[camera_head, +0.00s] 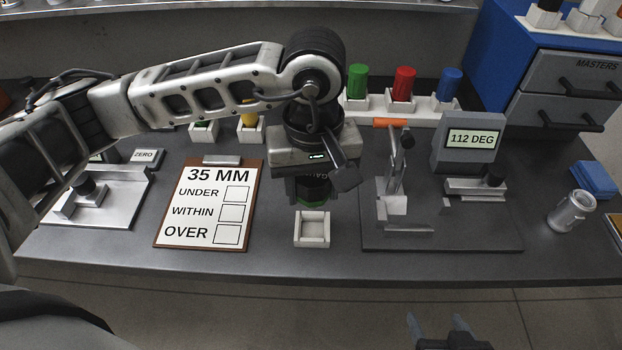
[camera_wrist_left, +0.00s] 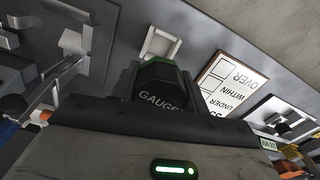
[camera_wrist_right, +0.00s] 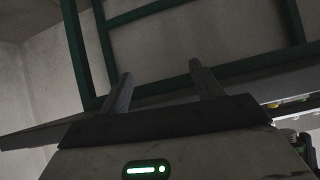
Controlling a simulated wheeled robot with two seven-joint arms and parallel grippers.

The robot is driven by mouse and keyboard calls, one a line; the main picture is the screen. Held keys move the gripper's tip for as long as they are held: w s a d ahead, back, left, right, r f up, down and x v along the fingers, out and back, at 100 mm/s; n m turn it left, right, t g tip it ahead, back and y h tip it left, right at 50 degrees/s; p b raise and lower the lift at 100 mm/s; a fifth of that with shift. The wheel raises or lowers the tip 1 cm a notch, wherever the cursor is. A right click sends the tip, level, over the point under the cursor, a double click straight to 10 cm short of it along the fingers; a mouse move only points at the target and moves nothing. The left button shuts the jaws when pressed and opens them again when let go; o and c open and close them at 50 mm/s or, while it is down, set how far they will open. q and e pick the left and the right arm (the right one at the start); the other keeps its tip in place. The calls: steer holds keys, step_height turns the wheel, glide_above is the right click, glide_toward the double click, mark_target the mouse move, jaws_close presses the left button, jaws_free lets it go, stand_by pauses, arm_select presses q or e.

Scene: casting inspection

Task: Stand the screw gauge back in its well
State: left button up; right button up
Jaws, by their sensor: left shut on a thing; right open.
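The screw gauge (camera_head: 313,191) is a dark block with a green lower edge, mostly hidden by my gripper in the head view. In the left wrist view the gauge (camera_wrist_left: 160,88) shows its "GAUGE" lettering. My left gripper (camera_head: 312,180) is shut on it. A small white square well (camera_head: 312,229), open and empty, sits on the table just in front of and below the gauge. The well (camera_wrist_left: 161,44) also shows beyond the gauge in the left wrist view; the two look apart. My right gripper (camera_head: 437,325) is open and empty, off the table's front edge.
A clipboard (camera_head: 208,205) reading 35 MM lies left of the well. A metal fixture plate (camera_head: 440,240) with a 112 DEG display (camera_head: 470,138) stands right. Green, red and blue plugs (camera_head: 404,84) stand behind. The table between clipboard and fixture is clear around the well.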

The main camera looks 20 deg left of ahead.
arm_select(q)
steer(key=shift+f+b, duration=0.2)
steer(key=shift+b, duration=0.4)
step_height(320, 180, down, 6)
steer(key=b, duration=0.6)
steer(key=shift+r, duration=0.25)
steer(key=shift+f+b, duration=0.75)
steer(key=shift+b, duration=0.35)
arm_select(e)
steer(key=f, duration=0.2)
steer(key=w+a+t, duration=0.1)
steer(key=shift+f+m+y, duration=0.3)
steer(key=shift+f+y, duration=0.1)
arm_select(q)
steer(key=shift+f+b, duration=0.3)
steer(key=shift+b, duration=0.05)
arm_select(e)
steer(key=shift+f, duration=0.4)
arm_select(q)
steer(key=o, duration=1.2)
steer(key=shift+o, duration=0.2)
step_height(320, 180, up, 15)
steer(key=shift+r+p, duration=0.2)
steer(key=shift+p, duration=0.4)
steer(key=shift+r, duration=0.35)
arm_select(e)
steer(key=shift+r, duration=0.25)
